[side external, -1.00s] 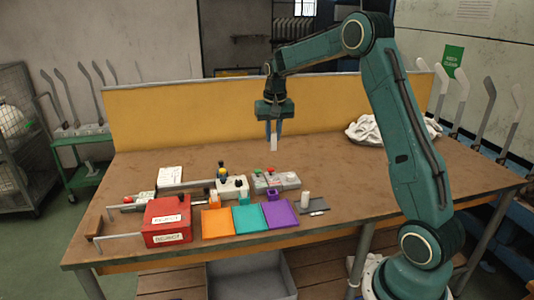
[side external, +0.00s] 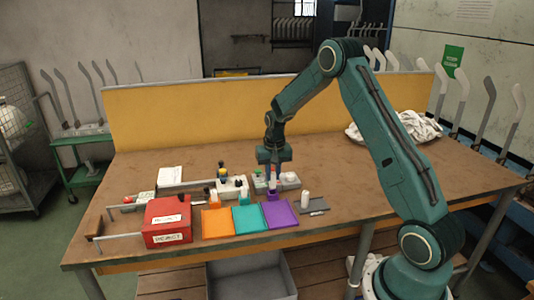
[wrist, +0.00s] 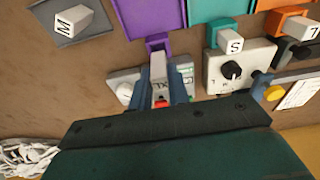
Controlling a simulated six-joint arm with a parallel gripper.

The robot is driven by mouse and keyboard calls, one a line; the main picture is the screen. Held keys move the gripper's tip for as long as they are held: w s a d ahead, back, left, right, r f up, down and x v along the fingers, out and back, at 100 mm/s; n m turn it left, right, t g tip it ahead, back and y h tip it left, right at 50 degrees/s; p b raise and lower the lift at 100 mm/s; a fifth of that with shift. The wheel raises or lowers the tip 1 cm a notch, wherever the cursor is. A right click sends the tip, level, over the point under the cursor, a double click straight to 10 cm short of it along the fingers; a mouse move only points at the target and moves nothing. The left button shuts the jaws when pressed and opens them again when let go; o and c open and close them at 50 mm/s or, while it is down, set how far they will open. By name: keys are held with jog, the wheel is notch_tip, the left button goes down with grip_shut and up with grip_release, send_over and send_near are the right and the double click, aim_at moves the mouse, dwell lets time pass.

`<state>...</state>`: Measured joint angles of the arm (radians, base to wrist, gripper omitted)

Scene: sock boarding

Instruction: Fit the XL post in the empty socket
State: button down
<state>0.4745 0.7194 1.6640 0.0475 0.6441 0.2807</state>
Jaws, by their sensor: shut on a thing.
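My gripper (side external: 272,172) points down over the back of the purple tray in the side view. It is shut on a pale post marked XL, and the wrist view shows the post (wrist: 160,88) between my blue fingers (wrist: 161,90). The purple socket (wrist: 158,42) at the tray's back edge lies just beyond the post in the wrist view. The side view shows this socket (side external: 271,195) close under the fingers. I cannot tell whether the post's lower end touches or enters the socket.
A post marked S (wrist: 234,42) stands by the teal tray (side external: 247,219), another post by the orange tray (side external: 217,222). A post marked M (wrist: 74,20) stands on a grey plate. Button boxes (side external: 288,180) sit close behind the purple socket. A red box (side external: 167,219) is left.

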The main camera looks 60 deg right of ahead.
aim_at(273, 188)
jog(key=shift+f, duration=0.1)
jog(key=shift+f, duration=2)
jog(key=shift+f, duration=0.1)
jog(key=c, duration=1.3)
grip_release()
jog(key=shift+c, duration=0.2)
notch_tip(273, 188, up, 12)
jog(key=s+a, duration=0.1)
